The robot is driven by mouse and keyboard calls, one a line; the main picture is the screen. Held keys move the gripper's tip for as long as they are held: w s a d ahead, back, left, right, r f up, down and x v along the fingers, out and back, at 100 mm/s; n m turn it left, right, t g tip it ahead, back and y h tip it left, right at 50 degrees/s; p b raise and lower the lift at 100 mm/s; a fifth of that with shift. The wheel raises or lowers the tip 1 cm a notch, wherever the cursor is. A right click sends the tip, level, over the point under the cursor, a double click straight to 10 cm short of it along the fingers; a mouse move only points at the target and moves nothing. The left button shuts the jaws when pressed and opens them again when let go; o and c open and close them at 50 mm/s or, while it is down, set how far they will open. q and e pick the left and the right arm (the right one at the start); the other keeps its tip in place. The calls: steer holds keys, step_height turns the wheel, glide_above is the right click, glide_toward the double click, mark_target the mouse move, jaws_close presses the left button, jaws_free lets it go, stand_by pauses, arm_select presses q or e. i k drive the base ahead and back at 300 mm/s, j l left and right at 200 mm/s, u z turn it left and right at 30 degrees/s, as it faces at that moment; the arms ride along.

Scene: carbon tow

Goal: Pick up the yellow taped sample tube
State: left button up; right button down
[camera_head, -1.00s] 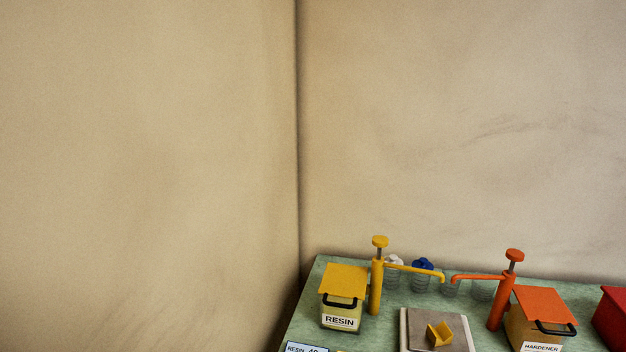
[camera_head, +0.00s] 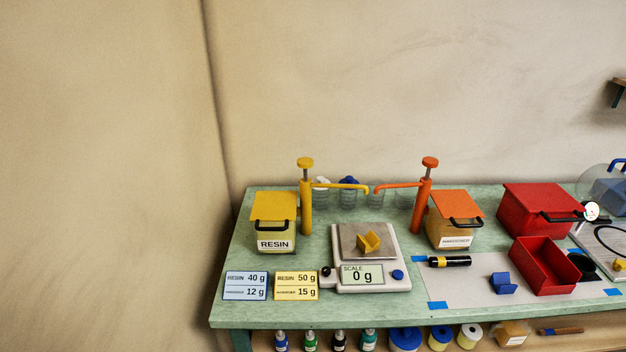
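A dark tube with a yellow band (camera_head: 449,262) lies on its side at the back left of the pale grey mat (camera_head: 455,287), close to a strip of blue tape. It lies right of the scale (camera_head: 371,274) and in front of the hardener box (camera_head: 452,219). A yellow cradle (camera_head: 368,242) sits on the scale's plate, and the display reads 0 g. A blue cradle (camera_head: 502,283) sits on the mat, right of the tube. Neither of my grippers is in view.
The resin box (camera_head: 274,222), yellow pump (camera_head: 306,200) and orange pump (camera_head: 423,200) stand at the back. An open red bin (camera_head: 544,266) and a red lidded box (camera_head: 541,209) stand right. Cards (camera_head: 245,286) lie front left. Bottles and spools fill the shelf below.

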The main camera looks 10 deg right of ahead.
mark_target(453, 261)
steer(key=z, duration=1.4)
